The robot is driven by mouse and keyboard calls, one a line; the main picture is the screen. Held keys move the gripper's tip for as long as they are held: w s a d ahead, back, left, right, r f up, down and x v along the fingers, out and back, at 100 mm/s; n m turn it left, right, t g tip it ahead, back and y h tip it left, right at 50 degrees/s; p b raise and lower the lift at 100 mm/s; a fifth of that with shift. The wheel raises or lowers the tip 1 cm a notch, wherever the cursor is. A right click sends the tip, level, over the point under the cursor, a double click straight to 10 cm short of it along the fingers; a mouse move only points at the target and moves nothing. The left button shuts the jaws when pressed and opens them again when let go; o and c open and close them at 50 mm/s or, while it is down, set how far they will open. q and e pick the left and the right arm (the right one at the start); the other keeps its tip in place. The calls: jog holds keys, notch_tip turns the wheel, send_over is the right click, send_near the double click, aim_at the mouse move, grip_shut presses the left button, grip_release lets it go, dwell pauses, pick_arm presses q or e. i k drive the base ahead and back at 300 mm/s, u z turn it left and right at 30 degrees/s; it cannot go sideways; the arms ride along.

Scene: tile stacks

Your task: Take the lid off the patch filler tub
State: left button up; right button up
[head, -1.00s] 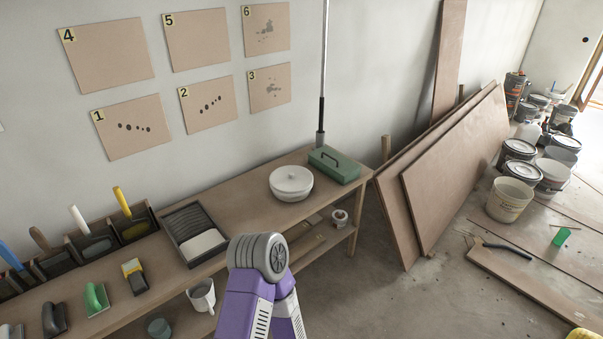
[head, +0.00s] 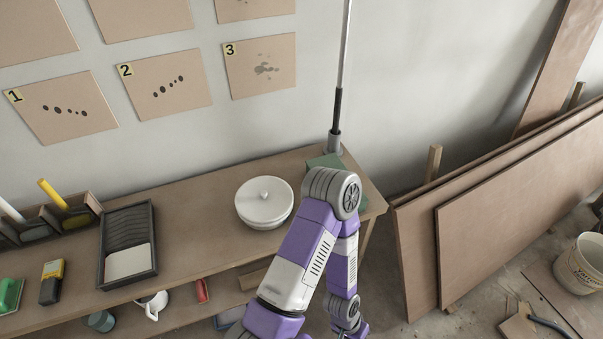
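The patch filler tub (head: 268,225) appears to be the round white tub on the wooden bench in the head view. One of my purple and white arms rises from the bottom of the view, bends at a grey elbow just right of the tub, and goes back down. Its gripper is out of the frame. My other gripper is not in view either.
A green box (head: 324,162) on the bench is partly hidden behind my elbow. A black tray (head: 126,205) lies left of the tub, with bare bench (head: 195,200) between. A metal pole (head: 342,70) stands behind. Large boards (head: 520,210) lean at the right.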

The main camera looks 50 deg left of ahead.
aim_at(265, 198)
jog(key=i, duration=0.65)
jog(key=u, duration=2.75)
